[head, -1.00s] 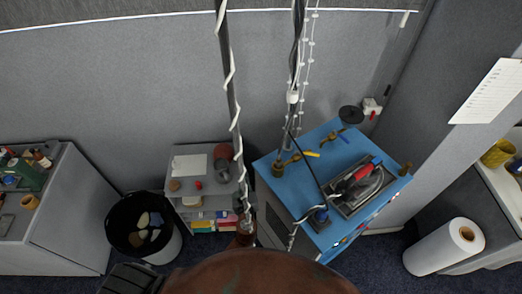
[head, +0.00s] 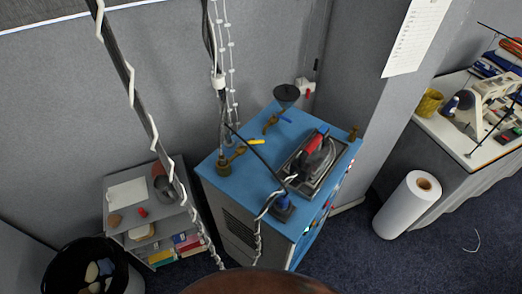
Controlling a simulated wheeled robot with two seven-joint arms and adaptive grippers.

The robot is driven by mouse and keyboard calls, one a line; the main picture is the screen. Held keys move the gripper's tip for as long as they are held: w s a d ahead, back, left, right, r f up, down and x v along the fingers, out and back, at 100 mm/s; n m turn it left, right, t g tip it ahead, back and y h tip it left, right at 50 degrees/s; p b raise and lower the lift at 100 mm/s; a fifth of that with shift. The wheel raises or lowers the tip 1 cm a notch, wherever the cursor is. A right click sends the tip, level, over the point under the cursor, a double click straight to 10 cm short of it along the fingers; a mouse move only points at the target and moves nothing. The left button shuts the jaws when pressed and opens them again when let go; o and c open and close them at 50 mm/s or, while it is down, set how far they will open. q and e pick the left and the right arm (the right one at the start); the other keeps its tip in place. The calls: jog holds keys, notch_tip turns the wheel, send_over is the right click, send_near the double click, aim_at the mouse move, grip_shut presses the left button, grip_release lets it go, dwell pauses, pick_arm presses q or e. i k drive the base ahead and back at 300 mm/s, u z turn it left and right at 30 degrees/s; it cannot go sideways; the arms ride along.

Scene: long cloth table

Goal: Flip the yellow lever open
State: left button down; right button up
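The yellow lever (head: 256,142) is a small bar on a brass valve (head: 228,158) on top of the blue-topped cabinet (head: 229,186), near the cabinet's left side. A second brass valve (head: 270,122) with a blue lever (head: 286,119) sits behind it. Hanging cables pass close to the yellow lever, but it shows clearly. Neither of my grippers is in the head view.
An iron (head: 314,154) rests in a metal tray on the cabinet. A grey shelf unit (head: 128,189) and a dark bin (head: 68,272) stand left. A white roll (head: 407,206) stands right, by a sewing table (head: 449,142). Carpet between cabinet and roll is clear.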

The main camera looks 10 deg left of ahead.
aim_at(261, 141)
jog(key=u, duration=0.15)
jog(key=k, duration=0.4)
jog(key=u, duration=0.6)
jog(key=k, duration=0.95)
jog(key=i, duration=0.4)
jog(key=z, duration=0.85)
jog(key=i, duration=1.25)
jog(key=u, duration=0.45)
